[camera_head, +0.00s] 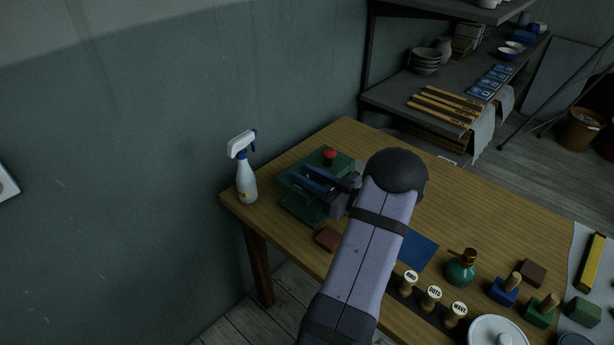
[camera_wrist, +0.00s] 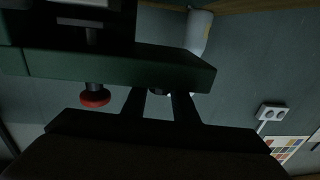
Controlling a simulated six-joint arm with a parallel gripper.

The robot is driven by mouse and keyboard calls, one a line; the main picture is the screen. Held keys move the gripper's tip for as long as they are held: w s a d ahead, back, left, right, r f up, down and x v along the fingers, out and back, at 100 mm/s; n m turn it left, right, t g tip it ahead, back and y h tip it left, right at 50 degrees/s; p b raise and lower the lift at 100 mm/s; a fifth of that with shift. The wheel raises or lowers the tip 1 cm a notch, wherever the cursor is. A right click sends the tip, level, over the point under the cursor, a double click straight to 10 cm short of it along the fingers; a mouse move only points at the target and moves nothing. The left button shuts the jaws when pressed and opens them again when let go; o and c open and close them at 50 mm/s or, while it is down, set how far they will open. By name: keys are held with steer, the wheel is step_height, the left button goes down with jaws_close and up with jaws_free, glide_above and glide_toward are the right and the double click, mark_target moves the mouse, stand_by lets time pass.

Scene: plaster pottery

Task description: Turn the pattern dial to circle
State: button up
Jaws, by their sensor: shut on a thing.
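The green press-like machine (camera_head: 300,210) stands at the table's left corner, with a red knob (camera_head: 330,154) on top. In the wrist view its green body (camera_wrist: 120,68) crosses the picture, and the red knob also shows there (camera_wrist: 95,97). My gripper (camera_head: 334,194) is up against the machine's right side.
A white spray bottle (camera_head: 246,170) stands close behind the machine, left. A reddish-brown block (camera_head: 328,238) lies in front of it. The table's back middle (camera_head: 460,200) is clear.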

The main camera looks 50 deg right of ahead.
mark_target(312, 178)
steer(key=o, duration=1)
steer(key=shift+s, duration=0.1)
steer(key=shift+s+d+b, duration=0.15)
steer(key=shift+s+b, duration=0.1)
steer(key=shift+s, duration=1.55)
steer(key=shift+s+d+b, duration=0.15)
steer(key=shift+s+b, duration=0.1)
steer(key=shift+s, duration=1.5)
